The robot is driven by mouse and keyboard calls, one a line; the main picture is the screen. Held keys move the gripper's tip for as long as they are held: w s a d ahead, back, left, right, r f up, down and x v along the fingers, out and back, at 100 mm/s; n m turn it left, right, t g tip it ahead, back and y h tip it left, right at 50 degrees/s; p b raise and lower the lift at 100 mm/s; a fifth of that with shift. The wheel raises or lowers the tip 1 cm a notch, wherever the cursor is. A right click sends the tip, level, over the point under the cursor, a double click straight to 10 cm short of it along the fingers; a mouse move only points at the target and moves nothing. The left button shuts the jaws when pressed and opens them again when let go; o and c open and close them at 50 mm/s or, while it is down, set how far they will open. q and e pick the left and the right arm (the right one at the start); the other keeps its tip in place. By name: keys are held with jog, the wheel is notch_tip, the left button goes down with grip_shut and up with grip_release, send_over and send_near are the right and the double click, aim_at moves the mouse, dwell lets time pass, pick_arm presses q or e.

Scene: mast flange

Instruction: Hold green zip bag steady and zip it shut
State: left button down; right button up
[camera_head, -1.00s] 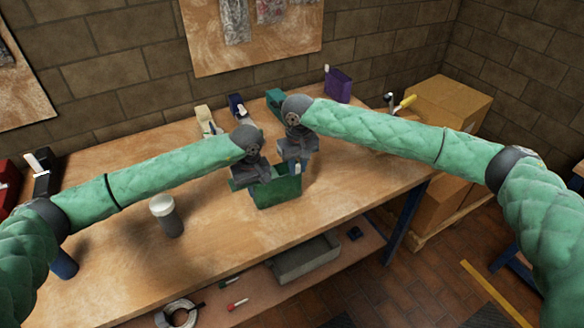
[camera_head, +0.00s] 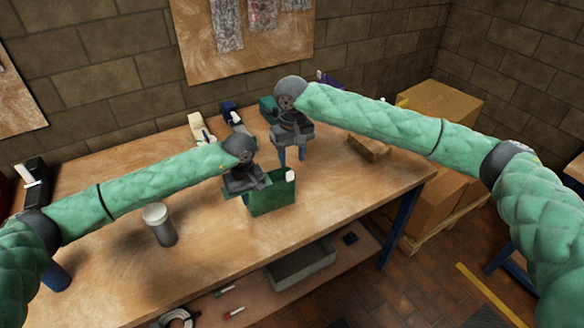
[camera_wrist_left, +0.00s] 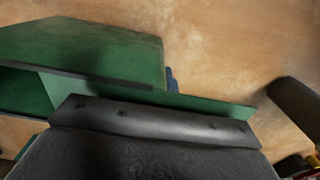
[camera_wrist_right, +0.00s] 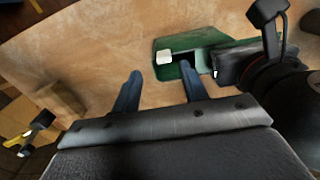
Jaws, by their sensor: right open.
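The green zip bag (camera_head: 272,197) stands upright on the workbench. A white tab (camera_head: 290,174) sits at its right top end, and the tab also shows in the right wrist view (camera_wrist_right: 163,57). There the bag's top looks open, with a dark inside. My left gripper (camera_head: 256,190) is at the bag's left top edge and appears closed on its wall; its fingers are mostly hidden in the left wrist view, where the green bag (camera_wrist_left: 110,50) fills the upper left. My right gripper (camera_head: 292,157) is open and empty, its blue fingers apart, above and behind the bag's right end.
A grey cup (camera_head: 160,226) stands left of the bag. Other pouches, one cream (camera_head: 199,128) and one blue (camera_head: 232,113), stand along the back. A wooden block (camera_head: 368,147) lies right of my right gripper. A grey bin (camera_head: 300,265) sits on the lower shelf. The bench right of the bag is clear.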

aim_at(292, 172)
jog(key=shift+r, duration=2.8)
pick_arm(q)
jog(key=c, duration=1.6)
grip_release()
